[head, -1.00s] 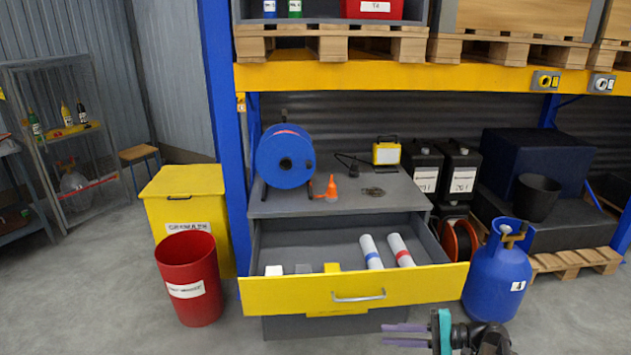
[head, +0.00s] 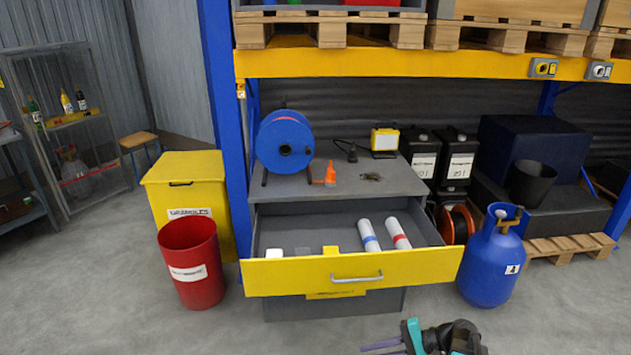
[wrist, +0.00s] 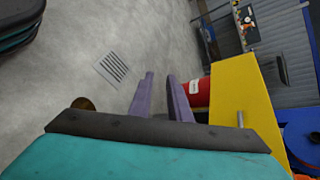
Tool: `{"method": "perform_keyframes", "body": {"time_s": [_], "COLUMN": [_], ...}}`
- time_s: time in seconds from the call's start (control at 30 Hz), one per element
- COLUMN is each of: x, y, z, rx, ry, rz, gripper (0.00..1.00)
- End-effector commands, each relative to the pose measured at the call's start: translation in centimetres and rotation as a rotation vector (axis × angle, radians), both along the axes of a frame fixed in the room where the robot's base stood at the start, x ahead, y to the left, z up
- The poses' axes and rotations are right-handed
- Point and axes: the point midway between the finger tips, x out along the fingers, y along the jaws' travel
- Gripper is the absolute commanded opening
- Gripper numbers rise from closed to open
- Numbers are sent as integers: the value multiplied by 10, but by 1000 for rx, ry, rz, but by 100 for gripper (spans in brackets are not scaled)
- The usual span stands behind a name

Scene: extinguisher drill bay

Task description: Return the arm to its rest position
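My gripper (head: 363,349) is low at the bottom edge of the head view, in front of the open yellow-fronted drawer (head: 310,277) and apart from it. Its two purple fingers also show in the wrist view (wrist: 160,77). They stand apart with a gap and nothing between them, so it is open and empty. The wrist view looks across bare floor, with the yellow drawer front (wrist: 240,95) to the right of the fingers.
The drawer sticks out and holds two white rolls (head: 369,236) and small blocks. A red bin (head: 188,270) stands at the left, a blue gas cylinder (head: 490,270) at the right. A floor grate (wrist: 113,69) lies in clear floor. A blue reel (head: 285,143) sits on the cabinet.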

Motion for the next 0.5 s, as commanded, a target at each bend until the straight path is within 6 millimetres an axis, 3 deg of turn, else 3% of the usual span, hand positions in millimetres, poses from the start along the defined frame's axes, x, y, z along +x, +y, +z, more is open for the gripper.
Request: {"method": "perform_keyframes", "body": {"time_s": [0.23, 0.5], "x": [-54, -128], "y": [30, 37], "z": [-72, -145], "rx": [-208, -471], "ry": [92, 149], "rz": [151, 378], "gripper": [17, 17]}}
